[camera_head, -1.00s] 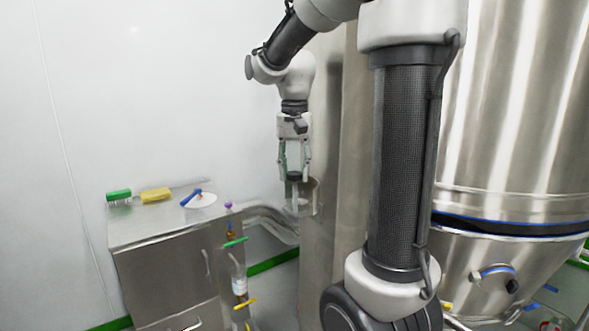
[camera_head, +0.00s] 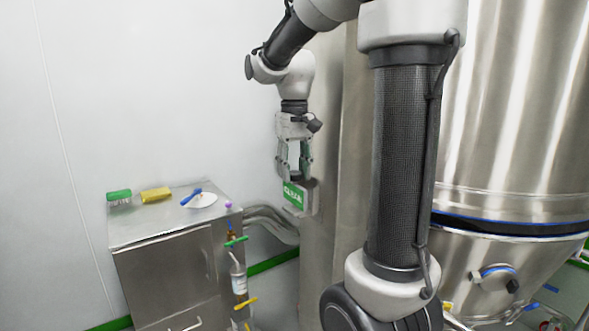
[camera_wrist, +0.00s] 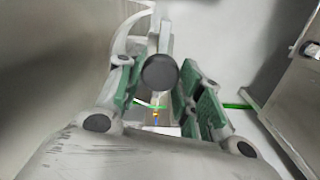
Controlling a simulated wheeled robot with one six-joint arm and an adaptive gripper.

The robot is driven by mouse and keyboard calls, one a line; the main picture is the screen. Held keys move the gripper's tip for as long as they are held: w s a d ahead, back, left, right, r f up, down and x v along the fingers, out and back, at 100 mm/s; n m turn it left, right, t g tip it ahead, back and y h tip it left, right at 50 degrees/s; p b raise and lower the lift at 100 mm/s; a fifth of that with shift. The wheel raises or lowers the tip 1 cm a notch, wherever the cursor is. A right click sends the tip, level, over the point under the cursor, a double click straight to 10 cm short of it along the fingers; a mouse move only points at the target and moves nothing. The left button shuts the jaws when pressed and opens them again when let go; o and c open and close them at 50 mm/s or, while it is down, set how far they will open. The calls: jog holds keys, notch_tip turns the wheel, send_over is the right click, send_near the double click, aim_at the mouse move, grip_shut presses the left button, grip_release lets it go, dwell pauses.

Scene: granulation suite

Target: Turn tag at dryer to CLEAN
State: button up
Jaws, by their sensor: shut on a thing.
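The tag (camera_head: 293,194) hangs at the side of the dryer's steel body, below my gripper (camera_head: 294,172). Its green face with white lettering that reads as CLEAN is turned obliquely toward the body camera, in front of a pale holder (camera_head: 312,198). My gripper points down and is shut on the tag's dark round knob (camera_wrist: 160,72), which sits between the green finger pads in the wrist view. The tag's other face is hidden, and the fingers partly cover its top in the body camera view.
The dryer's large steel vessel (camera_head: 515,110) fills the right.

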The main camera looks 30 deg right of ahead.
jog(key=shift+n, duration=0.5)
jog(key=shift+c, duration=0.2)
jog(key=o, duration=1)
jog(key=shift+o, duration=0.2)
jog(key=shift+r, duration=0.1)
notch_tip(320, 180, up, 12)
